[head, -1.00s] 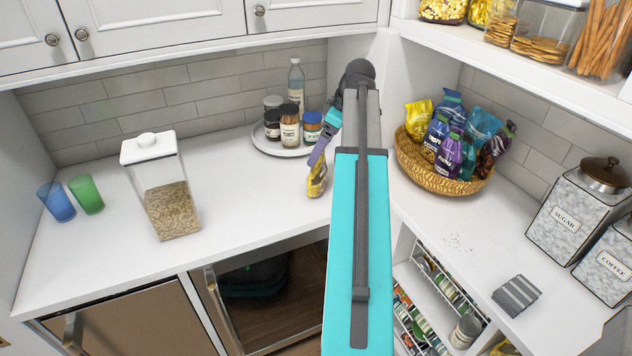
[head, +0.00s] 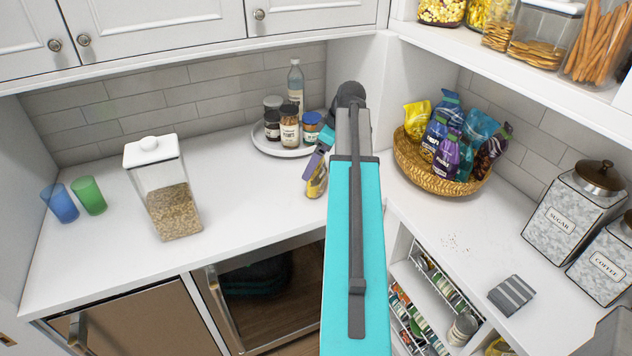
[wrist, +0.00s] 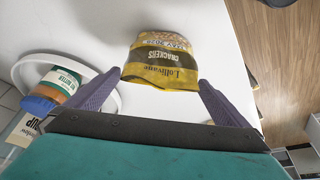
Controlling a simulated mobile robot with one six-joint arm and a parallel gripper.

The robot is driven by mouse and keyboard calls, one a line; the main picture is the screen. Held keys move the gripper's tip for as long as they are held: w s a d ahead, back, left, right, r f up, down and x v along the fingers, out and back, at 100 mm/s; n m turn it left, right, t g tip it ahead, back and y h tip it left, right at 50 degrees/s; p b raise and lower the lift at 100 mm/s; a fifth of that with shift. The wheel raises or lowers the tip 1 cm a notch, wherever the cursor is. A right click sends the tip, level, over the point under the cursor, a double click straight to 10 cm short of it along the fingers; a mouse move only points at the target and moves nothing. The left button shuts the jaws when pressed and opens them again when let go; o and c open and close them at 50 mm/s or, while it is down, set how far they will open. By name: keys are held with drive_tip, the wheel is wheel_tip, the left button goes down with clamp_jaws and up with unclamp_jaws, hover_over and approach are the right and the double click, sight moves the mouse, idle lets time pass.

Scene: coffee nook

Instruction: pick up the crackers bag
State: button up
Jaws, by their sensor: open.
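The crackers bag (wrist: 163,60) is yellow with a dark band that reads "CRACKERS". It lies on the white counter and also shows in the head view (head: 317,182), partly hidden by my gripper. My gripper (wrist: 152,88) is open in the wrist view, with its purple fingers left and right of the near end of the bag. I see a gap between each finger and the bag. In the head view my gripper (head: 314,165) is just above the bag. Most of the gripper's far side is hidden by my arm there.
A round white tray (head: 262,142) with several jars and a bottle stands close behind the gripper; its rim (wrist: 112,107) is near the left finger. A basket (head: 408,168) of bags is to the right. A cereal container (head: 168,190) stands left. The counter's front edge is near.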

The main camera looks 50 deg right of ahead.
drive_tip(key=shift+c, duration=0.4)
drive_tip(key=c, duration=1.3)
drive_tip(key=shift+r, duration=0.15)
drive_tip(key=shift+r+b, duration=0.85)
drive_tip(key=shift+r, duration=0.75)
drive_tip(key=s+a+r+b, duration=0.1)
drive_tip(key=s+a+b, duration=0.3)
drive_tip(key=s+a, duration=0.7)
drive_tip(key=shift+s+r, duration=0.25)
drive_tip(key=shift+s, duration=0.1)
